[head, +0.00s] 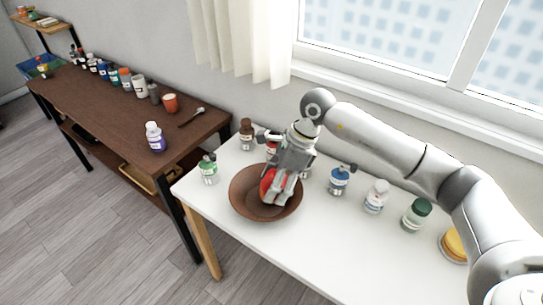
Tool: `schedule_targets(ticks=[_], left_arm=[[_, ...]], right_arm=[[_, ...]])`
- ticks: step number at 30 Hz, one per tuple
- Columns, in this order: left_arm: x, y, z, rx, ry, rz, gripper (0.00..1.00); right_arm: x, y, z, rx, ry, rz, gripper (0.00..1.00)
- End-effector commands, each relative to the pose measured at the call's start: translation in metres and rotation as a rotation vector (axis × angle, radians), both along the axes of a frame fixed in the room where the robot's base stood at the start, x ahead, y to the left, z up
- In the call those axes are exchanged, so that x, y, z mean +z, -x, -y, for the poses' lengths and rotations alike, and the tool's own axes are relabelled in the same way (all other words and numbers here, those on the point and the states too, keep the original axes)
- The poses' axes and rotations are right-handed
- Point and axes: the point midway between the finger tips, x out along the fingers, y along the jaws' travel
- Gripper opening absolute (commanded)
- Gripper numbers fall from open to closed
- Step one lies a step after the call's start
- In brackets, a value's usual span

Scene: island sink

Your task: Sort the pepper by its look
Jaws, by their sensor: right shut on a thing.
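A red pepper (266,184) shows at the left side of my right gripper (277,197), which is shut on it. The gripper covers part of the pepper. Both are over the brown bowl (240,204) on the white table. The fingertips point down toward the inside of the bowl. I cannot tell whether the pepper touches the bowl. My left gripper is out of view.
Several bottles stand around the bowl: a green one (208,169) to its left, a brown one (246,134) behind, a blue one (340,180) to its right. A brown table (150,105) at left holds several jars. The white table's front (300,250) is clear.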

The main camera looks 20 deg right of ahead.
Motion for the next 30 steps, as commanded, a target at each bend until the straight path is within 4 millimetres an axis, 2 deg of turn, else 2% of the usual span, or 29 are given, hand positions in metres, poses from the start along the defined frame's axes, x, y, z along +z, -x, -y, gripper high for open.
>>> schedule_targets(ticks=[6,13,17,22,30], left_arm=[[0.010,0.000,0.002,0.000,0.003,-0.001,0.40],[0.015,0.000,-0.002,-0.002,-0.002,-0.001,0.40],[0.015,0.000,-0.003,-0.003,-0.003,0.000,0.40],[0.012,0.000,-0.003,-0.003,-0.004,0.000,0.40],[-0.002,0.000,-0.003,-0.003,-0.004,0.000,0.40]], right_arm=[[0.005,-0.037,0.004,-0.461,-0.002,0.001,0.34],[0.007,-0.064,0.011,-0.802,-0.003,0.000,0.34],[0.007,-0.071,0.015,-0.893,-0.002,-0.003,0.34],[0.001,-0.073,0.016,-0.923,-0.001,-0.004,0.34],[-0.026,-0.072,0.015,-0.919,-0.002,-0.005,0.34]])
